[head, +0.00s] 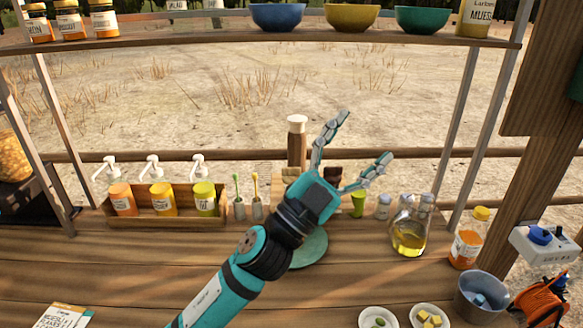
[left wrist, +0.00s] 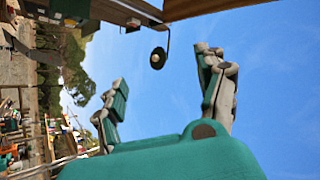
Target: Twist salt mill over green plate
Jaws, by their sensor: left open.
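A tall brown mill with a pale top (head: 297,143), which looks like the salt mill, stands upright at the back of the counter. My left arm hides part of its surroundings. The green plate (head: 314,248) lies flat on the counter, partly covered by my left forearm. My left gripper (head: 366,138) is open and empty, raised above the counter, with its fingers spread to the right of the mill. My right gripper is not in view.
A wooden rack (head: 152,220) with pump bottles stands at the left. An oil bottle (head: 409,236), an orange-filled bottle (head: 468,238) and a grey bucket (head: 481,298) stand at the right. Small bowls (head: 378,319) sit at the front. The left front counter is mostly clear.

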